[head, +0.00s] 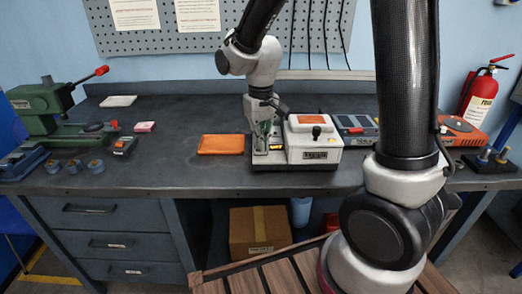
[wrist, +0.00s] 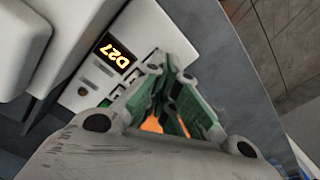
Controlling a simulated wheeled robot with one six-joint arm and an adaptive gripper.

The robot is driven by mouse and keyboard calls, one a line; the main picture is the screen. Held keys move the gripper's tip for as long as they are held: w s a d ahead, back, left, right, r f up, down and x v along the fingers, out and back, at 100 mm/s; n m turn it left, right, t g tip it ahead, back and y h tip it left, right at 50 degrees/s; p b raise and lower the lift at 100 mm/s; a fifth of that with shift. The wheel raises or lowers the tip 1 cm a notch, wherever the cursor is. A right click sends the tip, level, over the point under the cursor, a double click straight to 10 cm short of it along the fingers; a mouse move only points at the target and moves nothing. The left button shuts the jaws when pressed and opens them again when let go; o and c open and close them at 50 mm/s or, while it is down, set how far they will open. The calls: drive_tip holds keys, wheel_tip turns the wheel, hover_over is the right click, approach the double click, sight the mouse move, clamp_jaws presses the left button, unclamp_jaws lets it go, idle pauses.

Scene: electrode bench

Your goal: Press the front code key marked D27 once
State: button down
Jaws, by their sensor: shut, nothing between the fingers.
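A white bench instrument (head: 315,147) stands on the bench, with a small dark panel glowing amber on its front left (head: 276,147). In the wrist view this dark panel reads D27 (wrist: 115,55). Small slots and buttons lie beside it on the light face (wrist: 82,91), some partly hidden by my fingers. My gripper (head: 262,142) is lowered at the instrument's left front. In the wrist view my gripper (wrist: 165,72) is shut and empty, with its green-sided fingers just right of the D27 panel. I cannot tell whether the fingertips touch the face.
An orange pad (head: 221,145) lies left of the instrument. A green press machine (head: 60,125) stands at the far left. A grey unit (head: 355,128) and an orange-red device (head: 459,132) stand to the right.

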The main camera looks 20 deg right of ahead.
drive_tip(key=shift+r, duration=2.4)
